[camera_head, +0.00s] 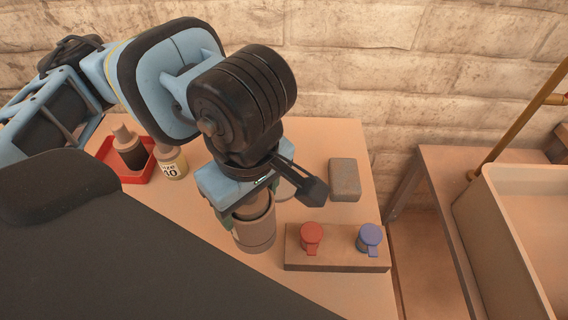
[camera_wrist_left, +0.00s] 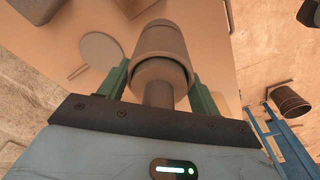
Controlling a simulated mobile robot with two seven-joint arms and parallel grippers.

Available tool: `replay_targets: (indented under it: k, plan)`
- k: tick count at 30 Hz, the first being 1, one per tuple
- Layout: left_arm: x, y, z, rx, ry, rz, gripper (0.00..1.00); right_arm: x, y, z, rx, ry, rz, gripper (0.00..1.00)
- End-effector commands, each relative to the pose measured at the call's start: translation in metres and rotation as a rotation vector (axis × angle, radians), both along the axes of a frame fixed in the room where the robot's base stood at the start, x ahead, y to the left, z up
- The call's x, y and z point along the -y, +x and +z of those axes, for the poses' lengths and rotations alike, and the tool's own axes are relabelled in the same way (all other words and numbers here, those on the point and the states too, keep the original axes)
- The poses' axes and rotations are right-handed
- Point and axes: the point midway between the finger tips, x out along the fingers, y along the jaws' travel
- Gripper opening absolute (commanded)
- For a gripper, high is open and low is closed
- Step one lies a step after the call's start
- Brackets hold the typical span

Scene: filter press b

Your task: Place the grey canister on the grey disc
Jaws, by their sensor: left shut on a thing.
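My left gripper (camera_head: 250,208) points down and is shut on the grey canister (camera_head: 256,234), with a finger on each side of it. The canister is a grey-brown cylinder with a narrower neck toward the gripper, and it shows between the green fingers in the left wrist view (camera_wrist_left: 160,42). The grey disc (camera_wrist_left: 101,48) lies flat on the table beside the canister, apart from it in that view. In the head view the disc is mostly hidden behind my gripper. Whether the canister touches the table is hard to tell. My right gripper is not in view.
A grey block (camera_head: 345,179) and a wooden base (camera_head: 337,262) with a red knob (camera_head: 311,236) and a blue knob (camera_head: 370,238) stand right of my gripper. A labelled jar (camera_head: 171,163) and a red tray (camera_head: 107,153) with a dark bottle (camera_head: 130,151) are left.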

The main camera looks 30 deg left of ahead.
Motion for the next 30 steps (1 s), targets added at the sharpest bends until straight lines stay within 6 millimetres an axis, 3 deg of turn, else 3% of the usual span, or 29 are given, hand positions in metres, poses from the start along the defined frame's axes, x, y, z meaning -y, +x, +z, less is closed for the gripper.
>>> replay_targets:
  k: [7, 11, 24, 30]
  plan:
    - [-0.001, -0.002, 0.000, 0.000, 0.002, -0.027, 0.14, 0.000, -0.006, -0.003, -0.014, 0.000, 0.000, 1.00]
    - [-0.004, 0.008, 0.000, 0.000, 0.001, -0.021, 0.14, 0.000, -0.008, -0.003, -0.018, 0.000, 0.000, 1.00]
    - [-0.029, 0.100, -0.008, 0.003, 0.002, -0.018, 0.14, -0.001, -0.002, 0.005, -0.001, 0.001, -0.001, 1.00]
    - [-0.038, 0.133, -0.011, 0.003, 0.002, -0.022, 0.14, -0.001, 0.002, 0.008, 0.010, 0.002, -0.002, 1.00]
